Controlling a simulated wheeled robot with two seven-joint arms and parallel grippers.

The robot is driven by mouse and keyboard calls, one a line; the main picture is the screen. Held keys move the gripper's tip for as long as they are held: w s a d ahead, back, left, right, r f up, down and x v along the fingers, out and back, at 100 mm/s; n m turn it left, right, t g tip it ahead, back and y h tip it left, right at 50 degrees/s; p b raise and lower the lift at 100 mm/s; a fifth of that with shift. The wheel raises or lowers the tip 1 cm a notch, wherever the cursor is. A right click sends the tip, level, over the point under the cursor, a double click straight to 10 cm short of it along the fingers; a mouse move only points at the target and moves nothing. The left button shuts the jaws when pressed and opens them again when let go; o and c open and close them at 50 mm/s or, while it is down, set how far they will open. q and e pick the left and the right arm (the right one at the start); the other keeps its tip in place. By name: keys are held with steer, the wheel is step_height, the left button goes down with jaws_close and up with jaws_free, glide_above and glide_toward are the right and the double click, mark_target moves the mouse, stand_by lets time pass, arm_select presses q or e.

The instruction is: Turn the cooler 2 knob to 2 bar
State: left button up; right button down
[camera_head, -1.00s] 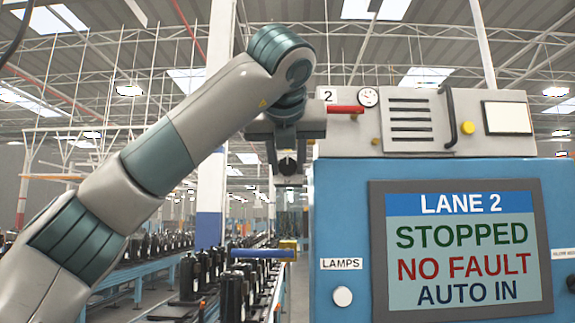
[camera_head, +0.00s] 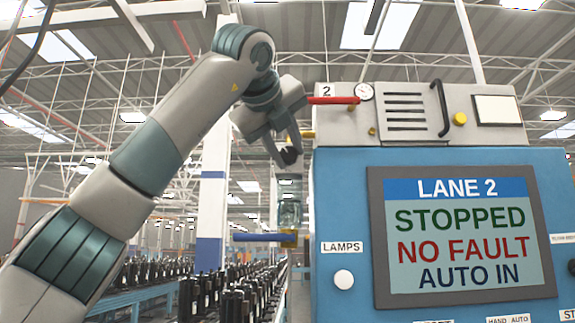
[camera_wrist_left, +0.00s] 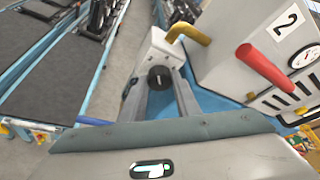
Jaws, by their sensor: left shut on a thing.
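The black knob (camera_head: 290,155) sits at the left side of the blue cabinet, above a clear bowl (camera_head: 290,205). My left gripper (camera_head: 285,150) comes down on it at a slant from the upper left and is shut on it. In the left wrist view the knob (camera_wrist_left: 160,77) shows as a dark round piece between the two fingers, in front of a pale block (camera_wrist_left: 157,50). The round gauge (camera_head: 364,91) stands on top of the cabinet near the "2" label (camera_head: 326,90); its reading is too small to tell. My right gripper is out of view.
A red handle (camera_head: 333,100) juts left from the cabinet top, close right of my gripper. A blue handle (camera_head: 263,237) lies below the bowl. The blue cabinet's screen (camera_head: 460,240) reads LANE 2 STOPPED. Conveyors with dark bottles (camera_head: 220,295) run behind.

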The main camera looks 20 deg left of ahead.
arm_select(q)
steer(key=shift+f+n+t+h+b, duration=0.2)
steer(key=shift+n+t+h+b, duration=0.15)
steer(key=shift+n+b, duration=0.55)
steer(key=shift+h+b, duration=0.25)
steer(key=shift+b, duration=0.25)
steer(key=shift+n+t+b, duration=0.25)
steer(key=shift+n+b, duration=0.25)
steer(key=shift+b, duration=0.25)
steer(key=shift+a+r+n+h, duration=0.1)
steer(key=shift+r+n+h, duration=0.05)
steer(key=shift+n+h, duration=0.15)
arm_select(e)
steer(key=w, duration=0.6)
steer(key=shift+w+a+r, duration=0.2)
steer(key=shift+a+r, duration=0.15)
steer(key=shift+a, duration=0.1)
arm_select(q)
steer(key=o, duration=1)
steer(key=shift+s+b, duration=0.1)
steer(key=shift+b, duration=0.2)
